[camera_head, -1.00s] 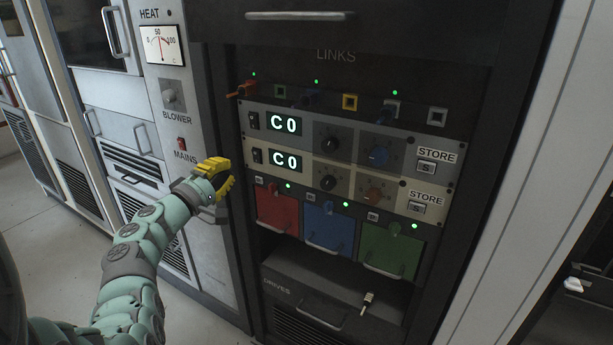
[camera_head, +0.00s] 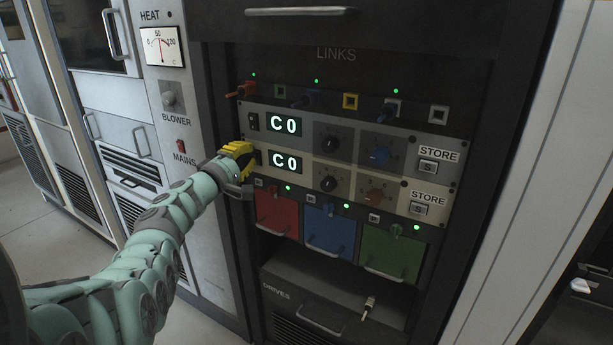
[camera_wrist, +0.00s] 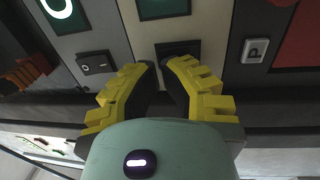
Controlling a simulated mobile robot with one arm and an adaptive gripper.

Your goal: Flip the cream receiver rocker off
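In the wrist view, the cream receiver's rocker (camera_wrist: 178,48) is just beyond the tips of my gripper (camera_wrist: 163,64). The yellow fingers are drawn together with only a narrow gap at the tips, and nothing is held. I cannot tell whether the tips touch the rocker, or which way it is tilted.
The grey receiver (camera_head: 345,127) sits directly above, with its own rocker (camera_head: 253,121), also in the wrist view (camera_wrist: 95,63). Red (camera_head: 277,212), blue (camera_head: 328,228) and green (camera_head: 390,252) modules with handles are below.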

